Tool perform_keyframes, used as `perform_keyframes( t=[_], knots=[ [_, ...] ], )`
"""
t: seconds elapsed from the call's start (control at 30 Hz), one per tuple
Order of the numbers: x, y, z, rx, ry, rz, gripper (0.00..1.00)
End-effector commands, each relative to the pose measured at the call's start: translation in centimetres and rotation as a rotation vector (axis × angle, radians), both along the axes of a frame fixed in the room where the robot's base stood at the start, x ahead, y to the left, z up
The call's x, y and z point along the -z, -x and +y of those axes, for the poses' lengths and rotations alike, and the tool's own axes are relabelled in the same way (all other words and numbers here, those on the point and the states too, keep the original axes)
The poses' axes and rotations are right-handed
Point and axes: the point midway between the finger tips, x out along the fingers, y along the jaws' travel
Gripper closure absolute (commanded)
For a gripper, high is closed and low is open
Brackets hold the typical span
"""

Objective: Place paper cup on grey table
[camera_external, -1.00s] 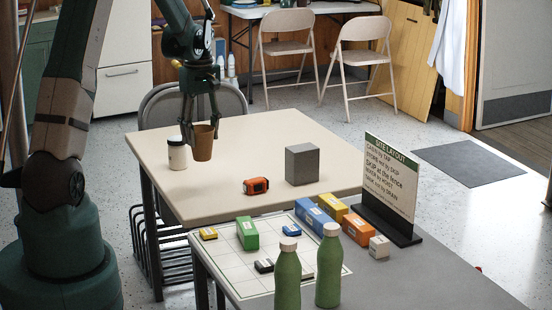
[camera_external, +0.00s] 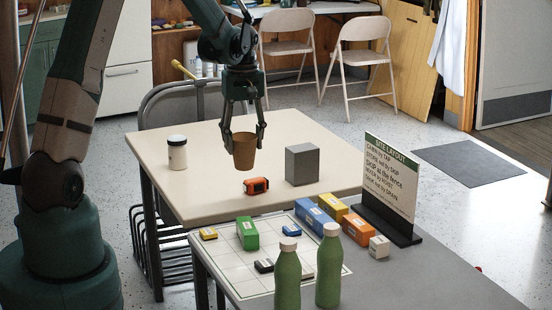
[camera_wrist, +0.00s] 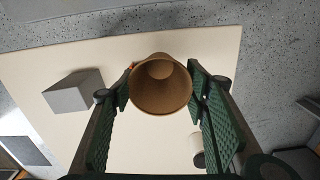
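The brown paper cup (camera_external: 244,151) is held upright between the fingers of my gripper (camera_external: 244,136), above the cream table. In the wrist view the cup (camera_wrist: 161,84) shows its open mouth, with a green finger of my gripper (camera_wrist: 162,90) on each side. The grey table (camera_external: 408,281) stands in front, at the lower right. It bears a white grid sheet (camera_external: 236,272), two green bottles (camera_external: 328,268) with pale caps, and several coloured blocks. Cup and gripper are apart from the grey table.
The cream table (camera_external: 205,195) bears a white jar with a dark lid (camera_external: 177,155), an orange device (camera_external: 256,186) and a grey block (camera_external: 302,164). A sign (camera_external: 390,182) stands on the grey table's far side. Bare grey surface shows at front right.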

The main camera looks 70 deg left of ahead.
Motion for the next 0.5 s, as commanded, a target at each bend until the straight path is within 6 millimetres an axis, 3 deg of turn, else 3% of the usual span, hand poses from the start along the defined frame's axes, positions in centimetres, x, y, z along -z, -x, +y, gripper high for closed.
perform_keyframes(
  t=[0.5],
  knots=[
    [-0.1, -6.2, -12.4, 0.302, 0.000, 0.000, 0.59]
  ],
)
